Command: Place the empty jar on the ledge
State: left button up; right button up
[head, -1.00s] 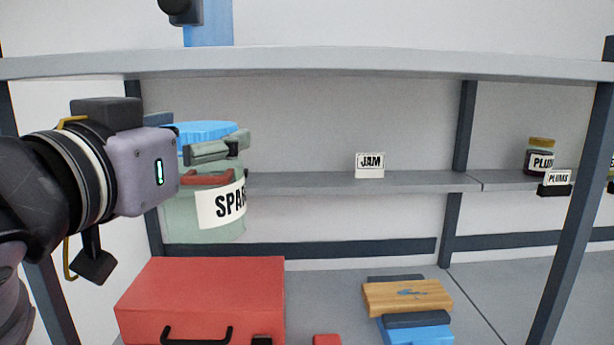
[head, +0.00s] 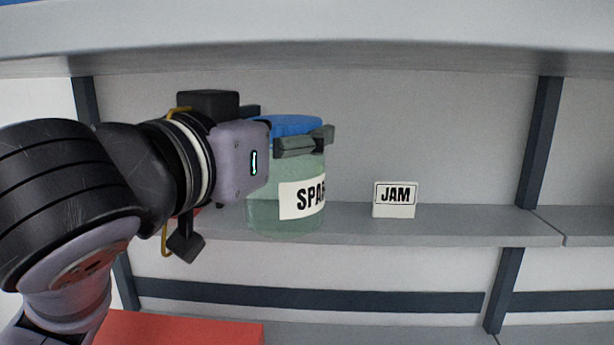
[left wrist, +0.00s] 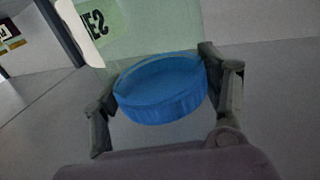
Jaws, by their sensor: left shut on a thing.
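The empty jar (head: 265,212) is pale green glass with a blue lid and a white label that reads "SPA", the rest cut off or turned away. My left gripper (head: 305,142) is shut on it near the top, just under the lid, and holds it upright. In the left wrist view the blue lid (left wrist: 162,90) sits between the two fingers (left wrist: 165,100). The grey ledge (head: 470,226) runs behind and beside the jar. The jar's base overlaps the ledge's front edge in the picture; I cannot tell whether it touches. My right gripper is not in view.
A white "JAM" card (head: 395,199) stands on the ledge to the right of the jar. A higher shelf (head: 330,30) crosses above. A dark upright post (head: 538,145) stands further right. A red box (head: 185,330) is below. The ledge between card and post is clear.

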pick_arm(q)
jog(key=w+p, duration=0.4)
jog(key=w, duration=1.3)
notch_tip(320, 180, down, 7)
jog(key=shift+w+a+p, duration=0.15)
jog(key=shift+w+p, duration=0.15)
jog(key=shift+p, duration=0.15)
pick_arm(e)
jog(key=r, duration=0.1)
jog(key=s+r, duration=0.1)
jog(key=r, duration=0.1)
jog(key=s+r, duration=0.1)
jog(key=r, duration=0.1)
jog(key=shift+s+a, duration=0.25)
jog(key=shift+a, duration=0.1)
pick_arm(q)
jog(key=shift+f, duration=0.15)
jog(key=o, duration=1.6)
jog(key=shift+c, duration=0.2)
jog(key=o, duration=0.3)
jog(key=shift+o, duration=0.2)
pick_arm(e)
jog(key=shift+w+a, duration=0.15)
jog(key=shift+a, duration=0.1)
